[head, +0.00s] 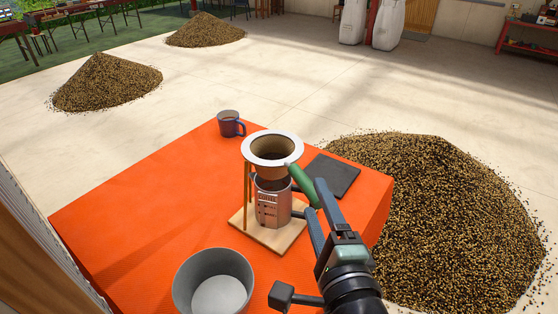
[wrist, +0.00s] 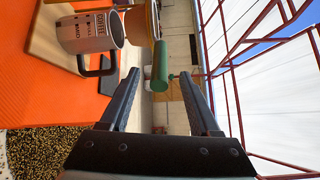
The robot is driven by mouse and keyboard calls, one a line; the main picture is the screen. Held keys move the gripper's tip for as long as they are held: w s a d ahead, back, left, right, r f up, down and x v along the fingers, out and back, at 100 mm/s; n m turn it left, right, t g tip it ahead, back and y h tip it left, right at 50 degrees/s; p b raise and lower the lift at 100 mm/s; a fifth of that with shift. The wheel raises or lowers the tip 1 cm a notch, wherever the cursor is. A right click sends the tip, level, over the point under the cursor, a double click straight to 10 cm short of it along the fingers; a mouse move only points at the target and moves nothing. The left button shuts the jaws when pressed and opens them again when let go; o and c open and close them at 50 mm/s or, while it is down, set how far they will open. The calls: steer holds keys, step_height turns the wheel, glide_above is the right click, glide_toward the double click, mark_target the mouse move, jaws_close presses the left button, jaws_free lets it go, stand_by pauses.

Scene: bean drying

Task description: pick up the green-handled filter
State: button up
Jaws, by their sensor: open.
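The filter (head: 254,148) has a white rim and a brown lining, and sits on top of a wooden stand (head: 240,219). Its green handle (head: 303,186) sticks out toward my gripper (head: 314,197). My gripper is open, with one finger on each side of the handle's end in the head view. In the wrist view, the green handle (wrist: 160,66) appears in the gap between my fingertips (wrist: 160,74), apart from both. I cannot tell exactly how deep it is between them. A metal mug (head: 271,205) with printed text stands under the filter, near my lower finger.
A bean pile (head: 440,215) lies right of the table. The table's left part is clear.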

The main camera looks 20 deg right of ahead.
mark_target(309, 189)
steer(key=w+p, duration=0.1)
steer(key=w, duration=0.2)
steer(key=shift+w, duration=0.35)
steer(key=shift+w+d+f, duration=0.1)
steer(key=shift+w+d, duration=0.05)
steer(key=shift+w, duration=0.25)
jaws_close()
